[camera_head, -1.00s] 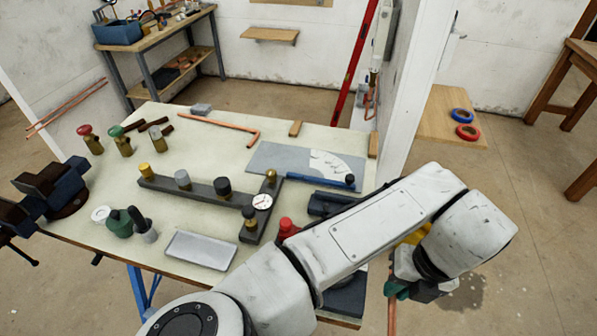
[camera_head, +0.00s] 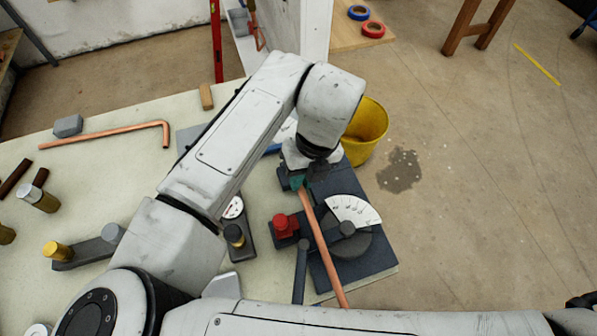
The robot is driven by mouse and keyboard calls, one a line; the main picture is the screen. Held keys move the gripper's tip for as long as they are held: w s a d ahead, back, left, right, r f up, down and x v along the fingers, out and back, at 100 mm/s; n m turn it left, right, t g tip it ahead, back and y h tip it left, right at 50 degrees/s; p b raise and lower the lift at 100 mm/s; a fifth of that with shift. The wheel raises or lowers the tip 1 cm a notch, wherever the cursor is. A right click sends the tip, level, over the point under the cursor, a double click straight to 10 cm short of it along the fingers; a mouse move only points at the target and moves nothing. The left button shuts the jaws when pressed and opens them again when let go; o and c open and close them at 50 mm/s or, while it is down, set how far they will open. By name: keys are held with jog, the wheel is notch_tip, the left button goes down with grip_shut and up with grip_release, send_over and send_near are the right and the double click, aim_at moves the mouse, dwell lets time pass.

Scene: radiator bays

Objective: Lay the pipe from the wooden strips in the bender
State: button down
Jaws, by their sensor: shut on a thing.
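My gripper (camera_head: 297,182) is shut on a straight copper pipe (camera_head: 318,245) near its far end. The pipe runs from the jaws down the picture toward the near table edge. It passes over or along the dark bender (camera_head: 380,262), between the red knob (camera_head: 284,226) and the white degree scale (camera_head: 353,210). I cannot tell whether the pipe rests in the bender's groove or is held just above it. One short wooden strip (camera_head: 206,96) shows at the table's far edge. My arm hides part of the table's middle.
A bent copper pipe (camera_head: 105,135) lies at the table's left beside a grey block (camera_head: 68,126). A gauge (camera_head: 233,208) and a manifold (camera_head: 85,252) stand left of the bender. A yellow bucket (camera_head: 368,125) is on the floor beyond it.

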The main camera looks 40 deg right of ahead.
jog(key=shift+f+b, duration=0.55)
jog(key=shift+f, duration=0.5)
jog(key=shift+f+b, duration=0.65)
jog(key=shift+f, duration=0.7)
dwell(1.0)
jog(key=shift+d, duration=0.1)
jog(key=c, duration=1.1)
grip_release()
jog(key=shift+o, duration=0.2)
jog(key=shift+r, duration=0.1)
notch_tip(320, 180, up, 10)
jog(key=d, duration=0.2)
jog(key=shift+s+r+b, duration=0.2)
jog(key=shift+s+b, duration=0.1)
